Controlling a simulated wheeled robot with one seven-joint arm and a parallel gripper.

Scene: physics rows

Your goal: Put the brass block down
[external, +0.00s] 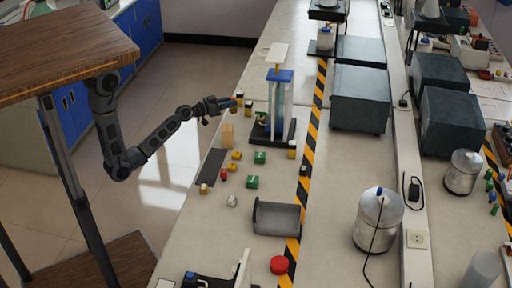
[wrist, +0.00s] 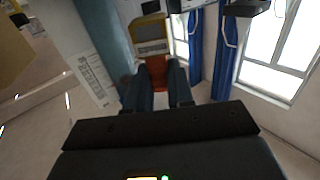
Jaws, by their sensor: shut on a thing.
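My gripper (external: 234,102) is stretched out level over the left edge of the bench, towards the tower with a blue top (external: 280,76). In the wrist view its two dark fingers (wrist: 158,91) are shut on an orange-brown piece, which I take to be the brass block (wrist: 157,70). In the external view the held piece is tiny and partly hidden by the fingers. I cannot tell its height above the bench.
Several small yellow, green and red blocks, including a green one (external: 260,157), lie on the bench (external: 225,232). A grey open tray (external: 277,217) and a red disc (external: 279,264) are nearer the camera. A striped strip (external: 308,155) runs along the bench.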

